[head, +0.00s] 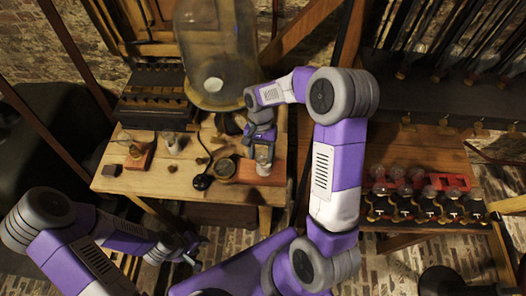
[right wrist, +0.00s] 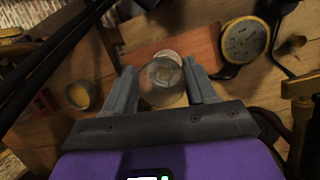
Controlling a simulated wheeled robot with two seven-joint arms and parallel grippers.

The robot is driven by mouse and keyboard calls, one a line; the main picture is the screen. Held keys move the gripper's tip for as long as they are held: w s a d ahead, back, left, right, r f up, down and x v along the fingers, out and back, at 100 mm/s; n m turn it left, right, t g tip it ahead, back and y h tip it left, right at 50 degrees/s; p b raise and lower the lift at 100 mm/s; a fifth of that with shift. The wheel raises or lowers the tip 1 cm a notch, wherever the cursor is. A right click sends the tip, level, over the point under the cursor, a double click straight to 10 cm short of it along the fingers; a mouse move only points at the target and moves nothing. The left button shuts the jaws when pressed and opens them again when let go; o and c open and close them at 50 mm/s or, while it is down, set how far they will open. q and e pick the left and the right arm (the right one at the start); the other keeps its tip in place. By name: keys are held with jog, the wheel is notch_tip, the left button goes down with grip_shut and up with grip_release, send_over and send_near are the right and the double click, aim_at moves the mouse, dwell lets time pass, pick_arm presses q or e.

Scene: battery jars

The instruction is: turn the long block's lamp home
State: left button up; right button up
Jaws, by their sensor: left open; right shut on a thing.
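The long block (head: 268,177) is reddish wood and lies on the workbench; it also shows in the right wrist view (right wrist: 200,45). Its lamp (head: 264,157) is a clear glass bulb standing at the block. My right gripper (head: 262,144) is shut on the lamp from above. In the right wrist view the lamp (right wrist: 163,76) sits between the two fingers, which press on its sides. The lamp's foot and socket are hidden by the glass and the gripper. My left gripper (head: 190,252) is open and empty, low in front of the bench.
A round brass dial (head: 224,169) lies just left of the block. Another wooden block (head: 140,157) with a lamp and a glass jar (head: 170,142) stand further left. A large glass vessel (head: 215,60) stands behind. A rack of bulbs (head: 425,205) is at the right.

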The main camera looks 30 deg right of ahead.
jog(key=shift+a, duration=0.15)
jog(key=m, duration=0.2)
jog(key=m+t+y, duration=0.1)
jog(key=m, duration=0.1)
jog(key=d+m+y, duration=0.1)
jog(key=m, duration=0.1)
jog(key=shift+w+t, duration=0.15)
jog(key=shift+t, duration=0.15)
jog(key=shift+m+y, duration=0.3)
jog(key=m+t, duration=0.2)
jog(key=m, duration=0.2)
jog(key=shift+d+r, duration=0.1)
jog(key=shift+m, duration=0.4)
jog(key=o, duration=1.2)
jog(key=shift+o, duration=0.2)
jog(key=p+v, duration=0.1)
jog(key=v, duration=0.6)
jog(key=shift+d+r, duration=0.2)
